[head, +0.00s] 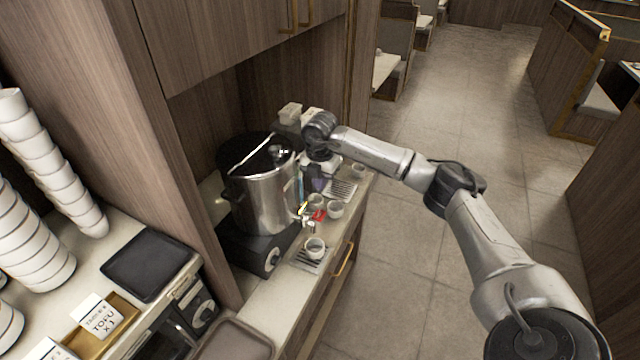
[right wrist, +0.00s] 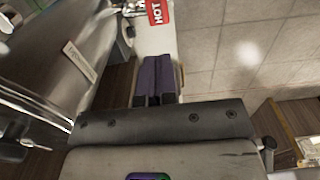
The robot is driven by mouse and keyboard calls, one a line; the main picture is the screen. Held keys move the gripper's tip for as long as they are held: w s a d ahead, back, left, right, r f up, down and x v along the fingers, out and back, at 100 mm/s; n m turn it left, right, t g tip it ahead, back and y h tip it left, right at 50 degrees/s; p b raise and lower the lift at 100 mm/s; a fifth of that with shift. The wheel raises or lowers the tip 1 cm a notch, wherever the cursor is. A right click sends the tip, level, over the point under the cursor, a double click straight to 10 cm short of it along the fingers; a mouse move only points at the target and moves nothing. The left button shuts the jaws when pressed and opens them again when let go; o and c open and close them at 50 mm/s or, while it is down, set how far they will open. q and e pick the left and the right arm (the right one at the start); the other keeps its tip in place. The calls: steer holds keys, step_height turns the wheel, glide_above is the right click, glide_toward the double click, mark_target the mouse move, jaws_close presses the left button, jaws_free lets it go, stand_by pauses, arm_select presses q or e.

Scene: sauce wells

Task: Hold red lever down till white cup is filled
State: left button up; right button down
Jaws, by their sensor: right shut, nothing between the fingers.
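A red piece (head: 319,215), which I take to be the red lever, shows at the front of the steel pot (head: 265,205). In the right wrist view a red tab marked HOT (right wrist: 158,12) is at the top edge. A white cup (head: 315,250) stands on a slatted drip tray below and in front of the red piece; its contents are too small to tell. My right gripper (head: 317,188) is just above and behind the red piece, apart from it. In the right wrist view its purple fingers (right wrist: 157,78) are together and empty. My left gripper is out of view.
Other small white cups (head: 335,210) stand on the counter close to the red piece. The pot sits on a black base with a dial (head: 271,260). A cabinet wall (head: 160,170) borders the counter at left. The aisle floor (head: 410,260) at right is clear.

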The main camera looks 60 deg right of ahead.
mark_target(320, 215)
step_height(320, 215, down, 10)
steer(key=shift+r+p, duration=0.1)
steer(key=shift+p, duration=1.05)
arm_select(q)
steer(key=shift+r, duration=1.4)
arm_select(e)
steer(key=shift+f, duration=0.9)
